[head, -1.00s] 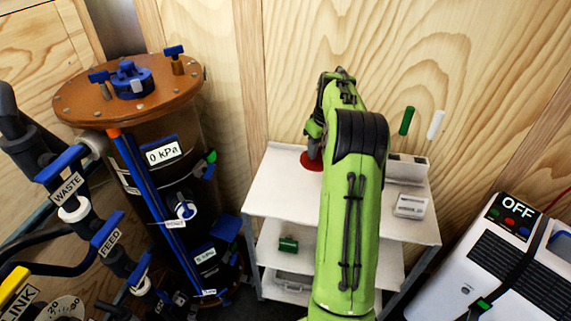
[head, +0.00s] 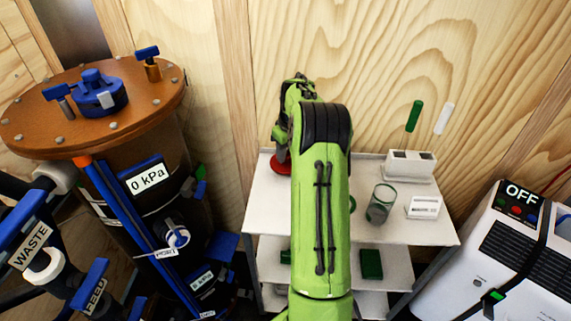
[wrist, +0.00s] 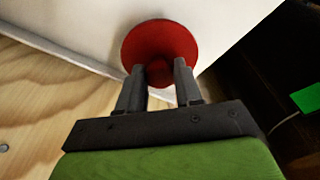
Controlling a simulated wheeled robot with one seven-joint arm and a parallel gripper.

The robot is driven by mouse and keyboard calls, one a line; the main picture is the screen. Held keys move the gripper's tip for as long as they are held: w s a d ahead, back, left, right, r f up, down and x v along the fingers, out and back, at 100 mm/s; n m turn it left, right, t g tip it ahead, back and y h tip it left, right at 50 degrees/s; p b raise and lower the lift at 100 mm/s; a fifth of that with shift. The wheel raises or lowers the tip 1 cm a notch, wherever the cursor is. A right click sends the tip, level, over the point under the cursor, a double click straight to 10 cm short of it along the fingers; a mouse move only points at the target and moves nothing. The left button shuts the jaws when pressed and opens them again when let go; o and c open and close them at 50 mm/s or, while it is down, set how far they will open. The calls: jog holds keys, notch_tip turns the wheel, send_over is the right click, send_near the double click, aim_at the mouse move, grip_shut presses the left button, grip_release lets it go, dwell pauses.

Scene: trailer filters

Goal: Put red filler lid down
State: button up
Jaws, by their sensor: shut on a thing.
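The red filler lid (wrist: 160,42) is a round red disc with a knob, and my gripper (wrist: 158,78) is shut on the knob in the wrist view. In the head view the red lid (head: 281,163) shows at the left back part of the white shelf unit's top (head: 410,228), partly hidden by my green arm. The lid is at or very close to the shelf top; I cannot tell if it touches. My gripper's fingers are mostly hidden behind my arm in the head view.
A brown-topped tank (head: 100,105) stands left. A white OFF unit (head: 500,260) stands right.

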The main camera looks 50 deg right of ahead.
aim_at(287, 160)
notch_tip(287, 160, down, 3)
jog(key=shift+f+b, duration=0.15)
jog(key=shift+b, duration=0.25)
jog(key=o, duration=1)
jog(key=shift+o, duration=0.2)
